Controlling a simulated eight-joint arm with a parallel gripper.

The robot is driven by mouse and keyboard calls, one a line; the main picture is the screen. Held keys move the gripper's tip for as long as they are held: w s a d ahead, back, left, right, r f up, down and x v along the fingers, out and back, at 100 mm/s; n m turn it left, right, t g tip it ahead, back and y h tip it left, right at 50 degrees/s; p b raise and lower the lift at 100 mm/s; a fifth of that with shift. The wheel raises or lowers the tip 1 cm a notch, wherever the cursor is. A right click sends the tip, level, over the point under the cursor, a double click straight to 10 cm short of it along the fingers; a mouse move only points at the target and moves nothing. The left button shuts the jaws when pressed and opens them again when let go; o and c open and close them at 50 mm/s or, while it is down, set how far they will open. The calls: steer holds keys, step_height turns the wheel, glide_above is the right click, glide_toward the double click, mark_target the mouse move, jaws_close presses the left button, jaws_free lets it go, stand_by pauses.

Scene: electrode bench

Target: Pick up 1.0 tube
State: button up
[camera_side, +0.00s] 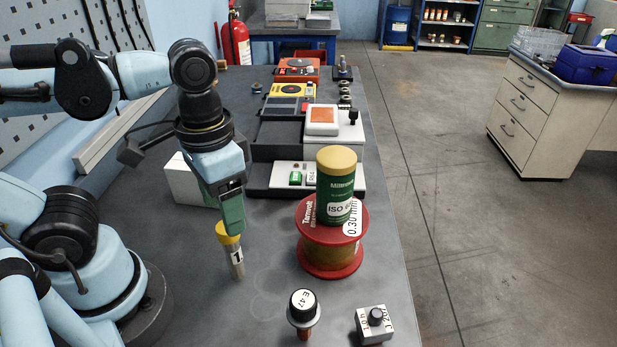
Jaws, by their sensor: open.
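The tube (236,262) marked with a 1 has a grey metallic body and a yellow cap. It stands on the dark bench, tilted slightly in the picture. My gripper (233,228) points down right at the tube's top, its dark green jaw in front of or beside the yellow cap. The jaws are open; the far finger is hidden, and I cannot tell whether a finger touches the cap.
A red spool (330,262) with a green, yellow-topped canister (337,185) on it stands right of the tube. A black knob-topped part (303,305) and a small dial box (375,325) are in front. A white box (190,180) stands behind. Instruments line the back.

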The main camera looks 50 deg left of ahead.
mark_target(234, 254)
steer(key=shift+f, duration=2.55)
jaws_close()
